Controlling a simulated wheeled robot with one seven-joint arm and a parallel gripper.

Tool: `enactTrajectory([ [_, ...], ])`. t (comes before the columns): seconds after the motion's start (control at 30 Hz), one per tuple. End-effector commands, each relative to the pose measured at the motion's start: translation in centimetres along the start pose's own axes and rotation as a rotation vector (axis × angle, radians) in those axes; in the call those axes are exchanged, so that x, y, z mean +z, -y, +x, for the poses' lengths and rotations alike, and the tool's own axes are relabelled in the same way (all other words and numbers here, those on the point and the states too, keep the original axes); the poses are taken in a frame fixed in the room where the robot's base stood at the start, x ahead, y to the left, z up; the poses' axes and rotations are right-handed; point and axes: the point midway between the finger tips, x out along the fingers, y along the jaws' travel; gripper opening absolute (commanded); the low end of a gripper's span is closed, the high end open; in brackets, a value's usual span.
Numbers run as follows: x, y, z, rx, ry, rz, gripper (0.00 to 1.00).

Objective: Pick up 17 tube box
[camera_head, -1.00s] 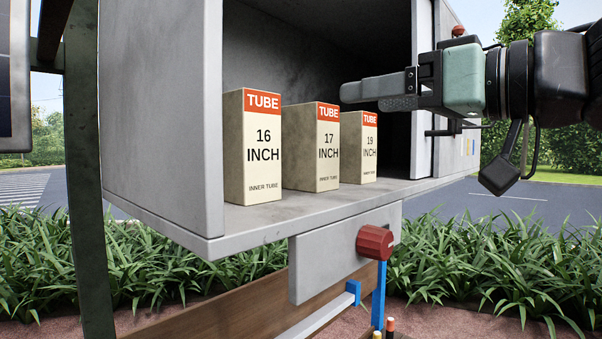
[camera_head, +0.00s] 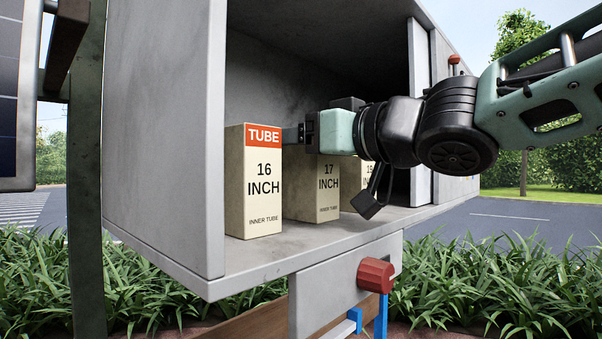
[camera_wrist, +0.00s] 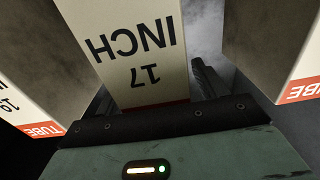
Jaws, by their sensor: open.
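The 17 tube box (camera_head: 327,190) stands upright on the cabinet shelf, between the 16 inch box (camera_head: 264,185) and the 19 inch box (camera_head: 368,172). My gripper (camera_head: 300,133) is at the height of its top, covering its red band in the head view. In the wrist view the 17 tube box (camera_wrist: 135,50) appears upside down, straight ahead, between the open fingers of my gripper (camera_wrist: 150,88).
The grey cabinet (camera_head: 165,130) encloses the shelf (camera_head: 235,272), with a side wall at left and a roof above. The 16 inch box (camera_wrist: 270,45) and 19 inch box (camera_wrist: 22,105) stand close on either side. A red knob (camera_head: 375,275) sits below the shelf.

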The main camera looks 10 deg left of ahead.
Motion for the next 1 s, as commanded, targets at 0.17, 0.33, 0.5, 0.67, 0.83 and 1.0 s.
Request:
enactTrajectory([
  [0.17, 0.1, -0.1, 0.2, 0.001, 0.0, 0.001, 0.71],
  [0.33, 0.1, 0.0, 0.2, 0.001, 0.0, 0.001, 0.46],
  [0.5, 0.1, 0.0, 0.2, 0.001, 0.0, 0.001, 0.0],
  [0.67, -0.1, 0.0, 0.2, 0.0, -0.002, 0.001, 0.0],
  [0.83, -0.9, 0.0, 0.2, 0.0, -0.003, 0.001, 0.0],
  [1.0, -4.1, -0.1, 0.2, 0.001, -0.005, -0.001, 0.0],
])
